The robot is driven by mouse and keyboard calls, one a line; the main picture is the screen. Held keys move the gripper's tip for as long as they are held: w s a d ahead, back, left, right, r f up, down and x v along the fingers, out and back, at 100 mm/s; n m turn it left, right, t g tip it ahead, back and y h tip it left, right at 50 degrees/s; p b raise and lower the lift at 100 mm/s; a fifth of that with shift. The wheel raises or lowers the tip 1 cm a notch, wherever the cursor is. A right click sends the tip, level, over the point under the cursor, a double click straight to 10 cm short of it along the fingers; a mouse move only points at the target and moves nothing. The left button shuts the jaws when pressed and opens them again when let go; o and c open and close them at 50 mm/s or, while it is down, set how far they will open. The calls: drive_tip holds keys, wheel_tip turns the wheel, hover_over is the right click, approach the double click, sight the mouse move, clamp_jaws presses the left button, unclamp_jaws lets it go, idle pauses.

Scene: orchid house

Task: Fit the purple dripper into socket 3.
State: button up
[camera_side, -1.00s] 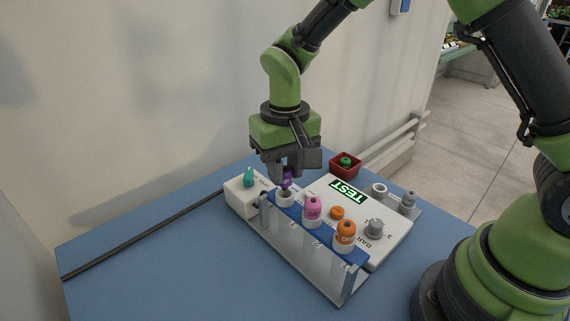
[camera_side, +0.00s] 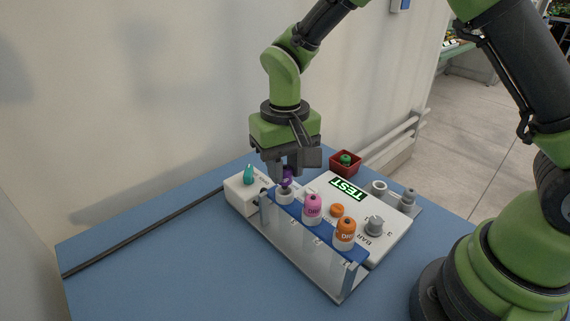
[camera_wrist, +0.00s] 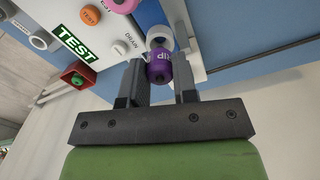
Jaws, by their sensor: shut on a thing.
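The purple dripper (camera_side: 286,184) is between the fingers of my gripper (camera_side: 287,172), which is shut on it. It stands about upright over the white collar (camera_side: 285,197) at the far left end of the rack's blue rail. In the wrist view the dripper (camera_wrist: 159,68) shows between both fingertips (camera_wrist: 158,78), with a white ring (camera_wrist: 160,38) right beside it. I cannot tell whether the dripper is seated in the ring or just above it. The socket numbers are too small to read, so I cannot tell which is socket 3.
A pink dripper (camera_side: 313,203) and an orange dripper (camera_side: 346,227) stand along the same rail. A white test panel (camera_side: 400,229) with a lit TEST sign lies behind. A red box (camera_side: 335,169) holds a green piece.

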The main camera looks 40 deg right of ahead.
drive_tip(key=shift+f, duration=1.1)
idle(0.4)
drive_tip(key=o, duration=1.3)
drive_tip(key=shift+r, duration=0.1)
drive_tip(key=shift+r, duration=3.45)
drive_tip(key=s+d+r+t+y, duration=0.1)
drive_tip(key=s+d+r+t, duration=0.2)
drive_tip(key=s+r, duration=0.5)
drive_tip(key=s+d+r+t, duration=0.1)
drive_tip(key=s+r+t, duration=0.1)
drive_tip(key=s, duration=0.3)
drive_tip(key=s+d+r+m+t+y, duration=0.1)
drive_tip(key=s+r+t, duration=0.1)
drive_tip(key=s, duration=0.3)
drive_tip(key=shift+d+r, duration=0.35)
drive_tip(key=shift+d, duration=0.05)
